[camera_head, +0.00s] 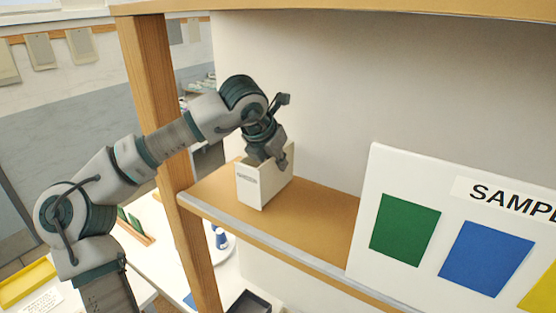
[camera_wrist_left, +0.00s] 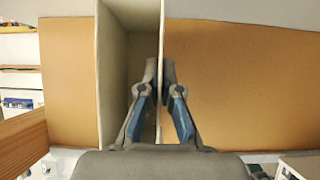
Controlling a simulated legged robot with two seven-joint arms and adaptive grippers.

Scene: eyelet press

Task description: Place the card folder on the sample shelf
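The card folder (camera_head: 262,188) is a white, open-topped box with a small label on its front. It is upright at the left end of the tan sample shelf (camera_head: 325,217), on or just above the board; the contact under it is hard to tell. My left gripper (camera_head: 280,160) reaches down onto its top from the left. In the left wrist view the fingers (camera_wrist_left: 160,68) are closed together around one thin wall of the folder (camera_wrist_left: 104,75), one finger inside and one outside. The folder's inside looks empty there. My right gripper is in neither view.
A wooden post (camera_head: 160,120) stands left of the folder, and a white sample board (camera_head: 360,230) with coloured squares stands to the right. Bare shelf lies between folder and board. A grey lip (camera_head: 285,248) runs along the front edge. Another board (camera_head: 350,5) is overhead.

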